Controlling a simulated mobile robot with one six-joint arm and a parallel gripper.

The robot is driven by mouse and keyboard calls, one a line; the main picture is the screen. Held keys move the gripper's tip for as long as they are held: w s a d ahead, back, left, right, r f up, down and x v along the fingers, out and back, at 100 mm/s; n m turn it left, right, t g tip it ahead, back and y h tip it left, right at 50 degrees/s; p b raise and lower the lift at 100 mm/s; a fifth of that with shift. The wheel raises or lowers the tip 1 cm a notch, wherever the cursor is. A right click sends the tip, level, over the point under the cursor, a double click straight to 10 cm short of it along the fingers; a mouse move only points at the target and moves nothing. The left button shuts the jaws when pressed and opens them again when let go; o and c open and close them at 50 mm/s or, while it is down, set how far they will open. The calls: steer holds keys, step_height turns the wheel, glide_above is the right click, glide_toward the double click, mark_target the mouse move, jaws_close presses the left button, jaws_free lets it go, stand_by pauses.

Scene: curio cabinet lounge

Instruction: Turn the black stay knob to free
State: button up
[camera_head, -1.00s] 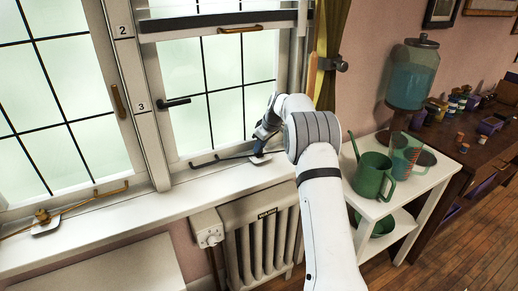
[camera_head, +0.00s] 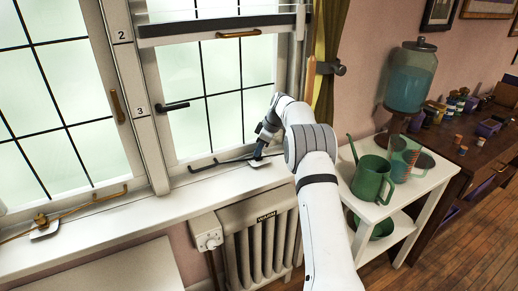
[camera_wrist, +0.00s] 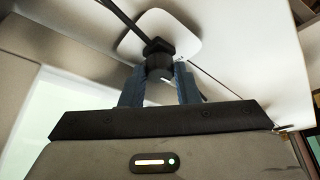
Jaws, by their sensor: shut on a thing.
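The black stay knob (camera_wrist: 158,66) sits under a white plate (camera_wrist: 178,38), with a black stay rod (camera_wrist: 122,16) running into its mount. My gripper (camera_wrist: 160,78) has its two blue fingers on either side of the knob and is shut on it. In the head view my gripper (camera_head: 260,149) is down at the sill of the right window, at the right end of the black stay bar (camera_head: 213,163). The knob is mostly hidden there by the fingers. A pale mark shows on the knob's end in the wrist view.
A brass stay (camera_head: 95,199) lies on the left window's sill. A black window handle (camera_head: 173,105) is above the black stay. A radiator (camera_head: 258,240) stands below the sill (camera_head: 150,208). A white side table (camera_head: 415,190) with a green watering can (camera_head: 370,180) stands right of my arm.

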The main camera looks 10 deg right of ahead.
steer(key=shift+a, duration=0.2)
steer(key=o, duration=1)
steer(key=shift+c, duration=0.2)
steer(key=shift+d, duration=0.1)
step_height(320, 180, up, 10)
